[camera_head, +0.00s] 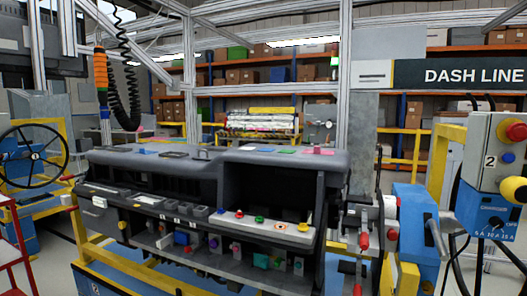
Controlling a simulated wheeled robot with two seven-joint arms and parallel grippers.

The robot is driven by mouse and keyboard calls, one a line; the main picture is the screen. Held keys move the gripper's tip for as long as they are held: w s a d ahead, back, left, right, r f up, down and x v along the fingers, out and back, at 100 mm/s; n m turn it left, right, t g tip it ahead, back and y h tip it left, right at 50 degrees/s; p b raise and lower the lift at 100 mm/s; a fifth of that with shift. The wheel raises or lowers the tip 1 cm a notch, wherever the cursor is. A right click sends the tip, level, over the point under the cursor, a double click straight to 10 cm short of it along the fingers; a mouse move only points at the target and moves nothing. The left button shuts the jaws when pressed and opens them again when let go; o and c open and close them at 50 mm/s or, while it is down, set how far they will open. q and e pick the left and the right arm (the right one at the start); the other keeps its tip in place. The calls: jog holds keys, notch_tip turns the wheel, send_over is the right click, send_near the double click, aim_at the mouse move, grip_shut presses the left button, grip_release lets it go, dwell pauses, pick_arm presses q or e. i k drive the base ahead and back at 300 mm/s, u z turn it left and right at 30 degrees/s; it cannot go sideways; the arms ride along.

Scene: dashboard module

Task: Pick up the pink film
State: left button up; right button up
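A small flat pink piece (319,151), which looks like the pink film, lies on top of the dark grey dashboard module (130,158), near its right end. Neither of my grippers shows in the head view.
Colored knobs (259,219) and small parts line the dashboard's front ledge and lower shelf. A blue and yellow fixture (415,212) and a control box (492,160) stand at the right. A steering wheel (33,157) is at the left. Metal posts (344,90) rise behind the module.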

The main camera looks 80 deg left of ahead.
aim_at(317, 150)
jog(key=u, duration=2.35)
